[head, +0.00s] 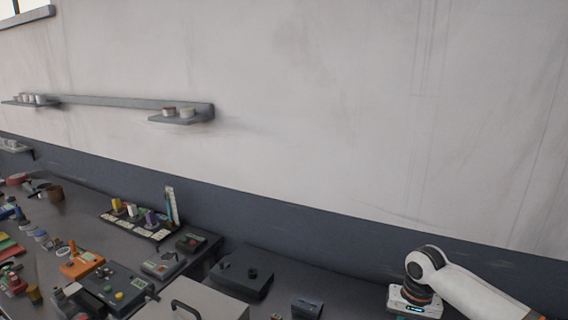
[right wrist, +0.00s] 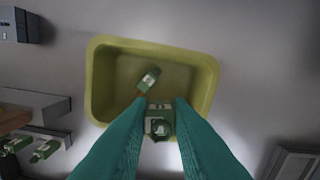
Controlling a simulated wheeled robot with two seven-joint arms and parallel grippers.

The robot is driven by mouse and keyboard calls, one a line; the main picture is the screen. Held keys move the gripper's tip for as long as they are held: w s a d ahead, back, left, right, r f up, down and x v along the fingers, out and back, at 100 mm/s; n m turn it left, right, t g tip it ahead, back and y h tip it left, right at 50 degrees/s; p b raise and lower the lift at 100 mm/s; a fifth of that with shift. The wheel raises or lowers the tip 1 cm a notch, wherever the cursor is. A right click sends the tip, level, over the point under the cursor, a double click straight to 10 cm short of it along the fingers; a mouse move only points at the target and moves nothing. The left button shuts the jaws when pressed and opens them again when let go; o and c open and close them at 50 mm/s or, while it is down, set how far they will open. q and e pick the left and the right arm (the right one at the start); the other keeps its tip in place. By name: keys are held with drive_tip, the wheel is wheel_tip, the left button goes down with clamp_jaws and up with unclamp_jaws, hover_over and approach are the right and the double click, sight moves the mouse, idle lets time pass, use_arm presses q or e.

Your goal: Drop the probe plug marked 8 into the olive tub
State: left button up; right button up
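In the right wrist view, the olive tub (right wrist: 211,85) lies below my right gripper (right wrist: 160,103). Its teal fingers are closed on a green probe plug (right wrist: 158,128) with a pale label and a dark round end. The label's number is not readable. The held plug is over the tub's near rim and floor. Another green plug (right wrist: 149,79) lies tilted inside the tub. In the head view my right wrist (head: 415,302) shows at the lower right, with its fingers out of frame. The tub is not visible in the head view, nor is my left gripper.
Two green plugs (right wrist: 46,150) sit on a rack at the lower left of the right wrist view. Dark boxes stand at the upper left (right wrist: 18,25) and lower right (right wrist: 296,163). In the head view a cluttered bench (head: 125,243) with cases and coloured parts fills the left.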

drive_tip(key=o, duration=0.4)
drive_tip(key=shift+o, duration=0.2)
wheel_tip(320, 180, up, 12)
drive_tip(key=b, duration=0.3)
drive_tip(key=shift+d, duration=0.25)
drive_tip(key=shift+s+r, duration=0.1)
drive_tip(key=shift+r, duration=0.05)
